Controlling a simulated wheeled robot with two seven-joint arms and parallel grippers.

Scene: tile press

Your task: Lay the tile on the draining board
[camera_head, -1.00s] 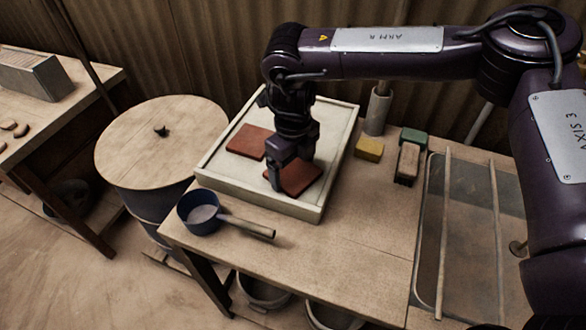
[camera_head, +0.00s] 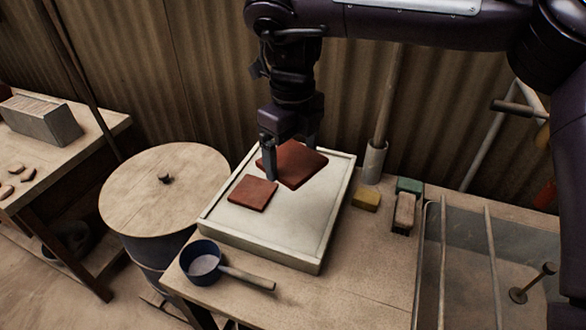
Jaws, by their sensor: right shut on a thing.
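My right gripper (camera_head: 288,156) is shut on a red-brown tile (camera_head: 300,168) and holds it above a pale, rimmed board (camera_head: 312,238). A second, similar tile (camera_head: 252,193) lies flat on the board, left of and below the held one in the picture. The gripper's fingers cover part of the held tile's left side. I cannot tell which surface is the draining board. My left gripper does not show.
A blue pan (camera_head: 201,262) stands at the table's front left, its handle pointing right. A yellow block (camera_head: 366,200), a green block (camera_head: 410,186) and a brush-like block (camera_head: 404,212) lie right of the board. A basin with rails (camera_head: 465,265) is at right. A round-lidded barrel (camera_head: 150,200) stands left.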

